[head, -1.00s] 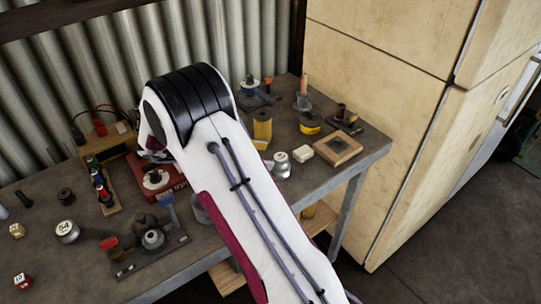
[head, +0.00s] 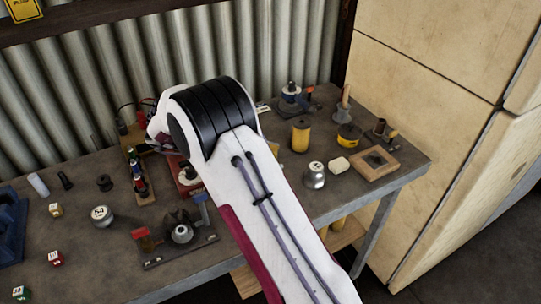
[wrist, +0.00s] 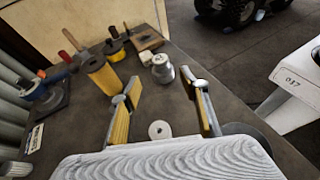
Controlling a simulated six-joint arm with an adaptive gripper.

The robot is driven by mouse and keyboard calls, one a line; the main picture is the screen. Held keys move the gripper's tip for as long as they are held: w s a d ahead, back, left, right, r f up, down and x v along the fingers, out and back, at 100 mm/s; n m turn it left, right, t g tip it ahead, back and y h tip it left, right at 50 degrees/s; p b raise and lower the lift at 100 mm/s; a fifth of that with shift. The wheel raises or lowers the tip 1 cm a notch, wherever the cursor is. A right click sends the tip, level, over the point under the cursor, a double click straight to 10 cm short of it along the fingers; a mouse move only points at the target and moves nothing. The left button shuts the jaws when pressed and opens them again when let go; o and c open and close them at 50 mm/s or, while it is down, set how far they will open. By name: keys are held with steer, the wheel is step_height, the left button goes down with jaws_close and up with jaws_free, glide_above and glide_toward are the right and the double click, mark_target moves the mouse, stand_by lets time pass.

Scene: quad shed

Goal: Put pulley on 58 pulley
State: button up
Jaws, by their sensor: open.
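A silver pulley-like part (head: 316,175) stands on the bench right of my arm in the head view. It also shows beyond my fingertips in the wrist view (wrist: 162,70). Its number cannot be read. A small pale disc with a centre hole (wrist: 159,131) lies between my fingers in the wrist view, apart from both; I cannot tell whether it is the pulley. A silver round weight-like part with a number on top (head: 102,216) stands at the left of the bench. My gripper (wrist: 159,80) is open and empty, with yellow finger pads. My arm hides it in the head view.
A yellow cylinder (head: 300,135), a yellow-black cup (head: 349,136), a white block (head: 338,164) and a wooden frame (head: 375,163) stand on the right. A dark fixture (head: 180,234) is left of my arm. Several dice lie farther left.

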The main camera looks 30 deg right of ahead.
steer(key=w+d+r+n+t, duration=0.3)
steer(key=w+r+n+t, duration=0.95)
steer(key=r, duration=0.25)
steer(key=a+r+n+t+y, duration=0.8)
steer(key=a+r+n, duration=0.45)
steer(key=n, duration=0.65)
steer(key=s+a+f+n+g+y, duration=0.2)
steer(key=s+a+f+n+y, duration=0.15)
steer(key=s+n, duration=0.45)
steer(key=s+a+f+n+g+y, duration=0.2)
steer(key=s+a+n+y, duration=0.25)
steer(key=s+n, duration=0.35)
steer(key=s+d+f+n+g+h, duration=0.1)
steer(key=s+f+n, duration=0.4)
steer(key=s, duration=0.6)
steer(key=s+d+f+n+g+h, duration=0.2)
steer(key=s+d+f+n+g, duration=0.2)
steer(key=s, duration=0.7)
step_height(320, 180, down, 3)
steer(key=shift+s+d+f+n+g, duration=0.2)
steer(key=shift+n+g, duration=0.25)
steer(key=shift+n, duration=0.5)
